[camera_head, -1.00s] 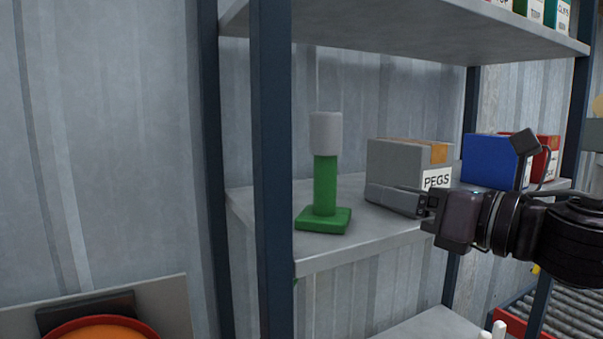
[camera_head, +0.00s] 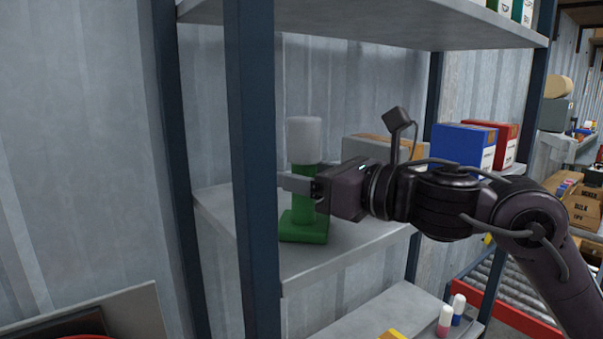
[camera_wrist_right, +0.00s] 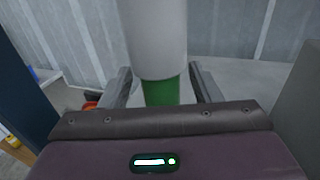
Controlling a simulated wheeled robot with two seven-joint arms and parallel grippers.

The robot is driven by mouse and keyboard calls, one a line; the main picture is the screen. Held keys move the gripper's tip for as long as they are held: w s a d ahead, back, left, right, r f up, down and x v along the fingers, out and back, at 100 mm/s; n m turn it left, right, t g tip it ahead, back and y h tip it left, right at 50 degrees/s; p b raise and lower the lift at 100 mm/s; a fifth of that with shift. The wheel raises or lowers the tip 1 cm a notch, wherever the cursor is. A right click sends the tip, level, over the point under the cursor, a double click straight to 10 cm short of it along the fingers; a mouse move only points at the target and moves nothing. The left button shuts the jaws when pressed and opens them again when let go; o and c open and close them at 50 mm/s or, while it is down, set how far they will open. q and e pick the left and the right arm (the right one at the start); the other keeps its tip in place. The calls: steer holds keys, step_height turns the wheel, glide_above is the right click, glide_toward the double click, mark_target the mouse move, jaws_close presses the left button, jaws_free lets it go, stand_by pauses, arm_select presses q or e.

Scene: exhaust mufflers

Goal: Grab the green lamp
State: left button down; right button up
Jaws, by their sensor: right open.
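The green lamp (camera_head: 304,184) stands upright on the middle shelf, with a square green base, a green stem and a white cylindrical top. My right gripper (camera_head: 298,186) is at the stem, below the white top, reaching in from the right. In the right wrist view, the lamp's white top (camera_wrist_right: 155,38) and green stem (camera_wrist_right: 161,92) show between two open fingers (camera_wrist_right: 162,85), with a gap on each side. My left gripper is in neither view.
A dark blue shelf post (camera_head: 250,170) stands just left of the lamp. Behind my right arm are a grey box (camera_head: 372,148), a blue box (camera_head: 464,145) and a red box (camera_head: 492,135). The upper shelf (camera_head: 330,20) is overhead. The shelf's front strip (camera_head: 345,250) is clear.

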steer(key=shift+d, duration=0.15)
steer(key=shift+s+d, duration=0.1)
steer(key=shift+c, duration=1)
steer(key=c, duration=0.9)
jaws_close()
steer(key=shift+r, duration=0.15)
